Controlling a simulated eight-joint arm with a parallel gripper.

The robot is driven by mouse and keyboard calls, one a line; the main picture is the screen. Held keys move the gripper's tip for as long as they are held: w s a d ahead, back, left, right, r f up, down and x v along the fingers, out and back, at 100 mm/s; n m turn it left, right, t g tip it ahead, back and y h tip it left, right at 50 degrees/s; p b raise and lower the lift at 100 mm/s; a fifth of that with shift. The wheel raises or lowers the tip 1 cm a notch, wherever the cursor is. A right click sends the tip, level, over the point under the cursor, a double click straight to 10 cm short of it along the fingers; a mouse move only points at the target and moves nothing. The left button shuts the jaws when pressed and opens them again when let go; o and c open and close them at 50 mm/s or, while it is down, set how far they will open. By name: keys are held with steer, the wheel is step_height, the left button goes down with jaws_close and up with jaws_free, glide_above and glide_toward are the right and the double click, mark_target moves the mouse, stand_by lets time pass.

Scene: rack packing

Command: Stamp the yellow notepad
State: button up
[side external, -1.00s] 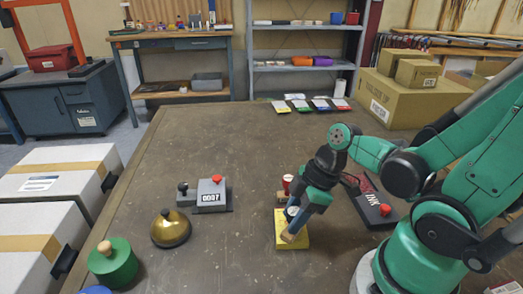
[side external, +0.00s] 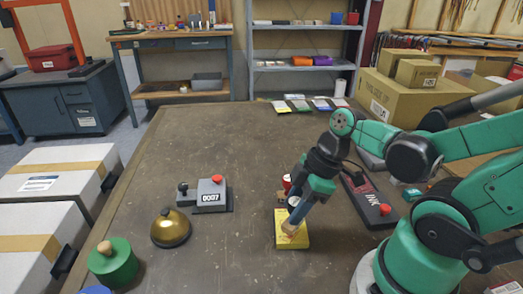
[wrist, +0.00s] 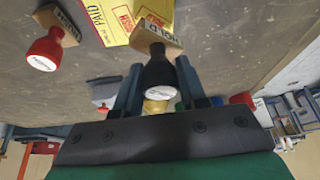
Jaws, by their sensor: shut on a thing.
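The yellow notepad (side external: 291,241) lies flat on the table; part of it shows at the top of the wrist view (wrist: 183,17), with red printed marks on it. My gripper (side external: 298,220) is over the notepad, tilted. In the wrist view my gripper (wrist: 157,90) is shut on a black-handled stamp (wrist: 157,73) with a wooden base lettered HOLD. The base overlaps the notepad in that view; I cannot tell whether it touches. A red-handled stamp (wrist: 46,48) with a wooden base stands beside the notepad, partly hidden behind my gripper in the side view.
A black ink pad case (side external: 367,200) with a red knob lies to the right. A grey numbering device (side external: 211,195), a brass bell (side external: 170,229) and a green round object (side external: 112,262) stand to the left. Several small pads lie at the table's far edge.

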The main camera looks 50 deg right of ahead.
steer(key=shift+r, duration=2.3)
